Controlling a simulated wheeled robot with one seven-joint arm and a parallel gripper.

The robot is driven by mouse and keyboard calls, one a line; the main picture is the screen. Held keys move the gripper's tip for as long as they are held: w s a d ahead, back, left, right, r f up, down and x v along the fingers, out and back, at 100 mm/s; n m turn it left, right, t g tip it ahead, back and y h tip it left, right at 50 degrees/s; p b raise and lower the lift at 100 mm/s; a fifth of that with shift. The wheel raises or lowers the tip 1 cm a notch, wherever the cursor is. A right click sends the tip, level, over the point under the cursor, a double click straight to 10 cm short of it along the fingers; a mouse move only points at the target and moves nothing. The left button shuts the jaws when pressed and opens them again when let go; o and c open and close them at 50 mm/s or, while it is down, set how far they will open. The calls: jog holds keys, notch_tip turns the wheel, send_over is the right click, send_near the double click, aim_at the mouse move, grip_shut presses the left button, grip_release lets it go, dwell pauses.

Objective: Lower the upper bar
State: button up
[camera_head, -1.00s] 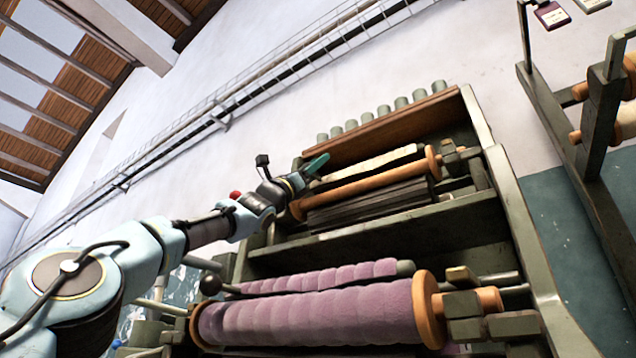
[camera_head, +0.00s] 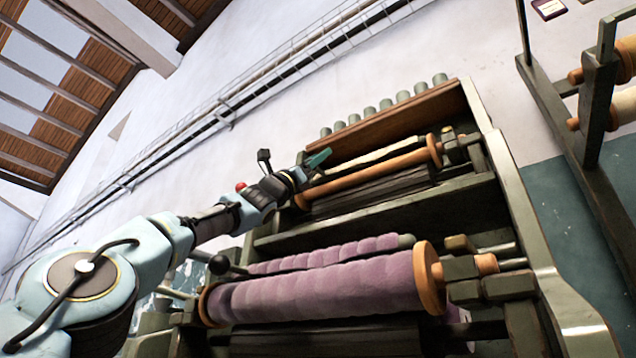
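A green-grey machine frame (camera_head: 540,265) holds rollers at two levels. At the upper level are a wooden roller (camera_head: 372,177) with round end flanges and a pale cream bar (camera_head: 375,157) just behind it. At the lower level a thin purple-wrapped bar (camera_head: 330,256) lies behind and above a thick purple roll (camera_head: 320,295). I cannot tell which of these is the upper bar. My gripper (camera_head: 319,158), with green fingertips, is at the left end of the upper level, near the cream bar and the wooden roller's left flange. Contact and finger opening cannot be made out.
A dark round knob (camera_head: 219,264) on a lever is at the lower roll's left end, below my arm. Several grey cylinders (camera_head: 386,104) line the machine's top. Another frame with spools (camera_head: 590,110) stands at the right. White wall is behind.

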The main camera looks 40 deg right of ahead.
jog(key=o, duration=0.3)
jog(key=shift+d, duration=0.1)
jog(key=b+v, duration=0.9)
jog(key=v, duration=0.2)
dwell(0.6)
